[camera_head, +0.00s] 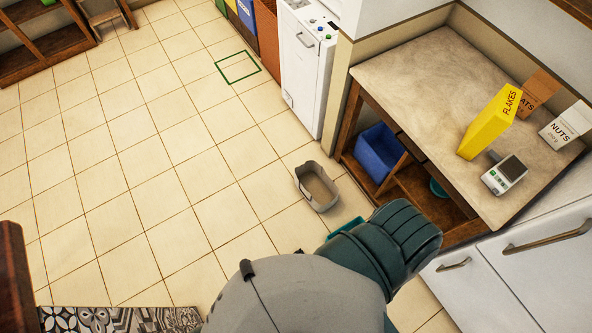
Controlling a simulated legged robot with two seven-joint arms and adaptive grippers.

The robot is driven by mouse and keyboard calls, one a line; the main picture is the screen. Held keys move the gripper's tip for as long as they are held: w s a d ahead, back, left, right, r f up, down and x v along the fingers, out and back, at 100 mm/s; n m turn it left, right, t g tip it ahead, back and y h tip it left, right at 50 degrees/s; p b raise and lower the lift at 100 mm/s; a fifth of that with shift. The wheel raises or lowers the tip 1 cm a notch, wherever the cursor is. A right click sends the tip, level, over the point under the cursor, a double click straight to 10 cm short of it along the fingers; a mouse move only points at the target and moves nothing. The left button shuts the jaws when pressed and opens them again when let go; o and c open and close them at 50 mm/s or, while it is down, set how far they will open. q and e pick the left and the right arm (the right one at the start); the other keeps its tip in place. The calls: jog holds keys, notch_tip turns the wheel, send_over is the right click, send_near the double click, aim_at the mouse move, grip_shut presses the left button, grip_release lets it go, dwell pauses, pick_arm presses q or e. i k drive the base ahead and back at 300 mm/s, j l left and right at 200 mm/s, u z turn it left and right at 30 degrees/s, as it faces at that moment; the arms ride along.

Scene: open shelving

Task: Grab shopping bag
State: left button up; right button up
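An open-topped grey container with a beige inside (316,206) stands on the tiled floor near the middle of the view, left of the wooden counter unit. It may be the shopping bag; I cannot tell for sure, and no handles are clear on it. A grey and teal part of my own body fills the bottom centre, below and right of the container and apart from it in the picture. A small teal piece shows just below the container, partly hidden by my body. I see no fingertips of either gripper.
The counter (404,72) at the right bears a yellow flakes box (490,123), a nuts box (565,125), another box and a card-terminal-like device (505,174). A blue bin (378,153) sits on its lower shelf. A green square outline (237,67) marks the floor. Left floor is clear.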

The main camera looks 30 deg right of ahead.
aim_at(321, 194)
jog(key=i+z, duration=0.45)
jog(key=i+j+z, duration=0.25)
jog(key=i+z, duration=0.25)
jog(key=i+j+z, duration=0.3)
jog(key=z, duration=0.15)
